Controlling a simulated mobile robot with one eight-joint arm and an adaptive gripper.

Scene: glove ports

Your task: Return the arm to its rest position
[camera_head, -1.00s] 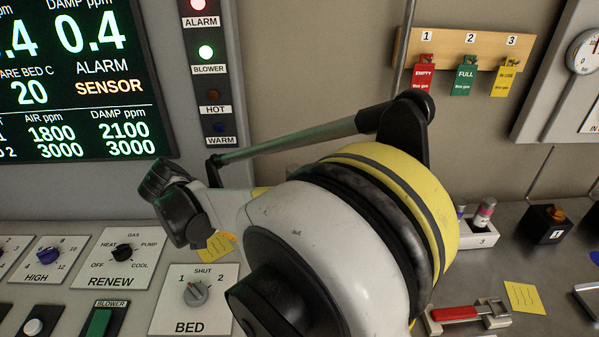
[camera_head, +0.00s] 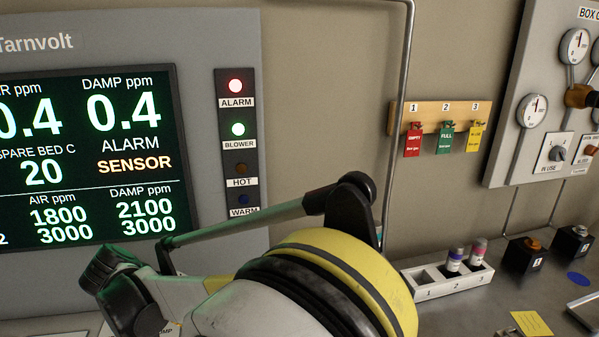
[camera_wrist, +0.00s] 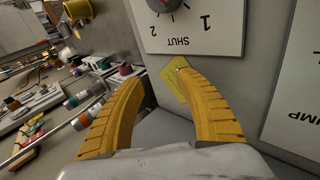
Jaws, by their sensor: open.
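My gripper (camera_wrist: 160,76) shows in the wrist view as two curved yellow fingers spread apart, with nothing held between them. Beyond the fingertips are a white dial plate marked SHUT and 1 (camera_wrist: 190,28), seen upside down, and a yellow note (camera_wrist: 172,82) partly hidden by the right finger. In the head view my arm, with white, yellow and black links (camera_head: 340,280), fills the lower middle. My gripper cannot be made out there.
A display panel (camera_head: 85,150) with indicator lights stands at left. A white tray (camera_head: 440,288) with two vials sits on the bench at right. Gauges (camera_head: 575,45) are mounted at far right.

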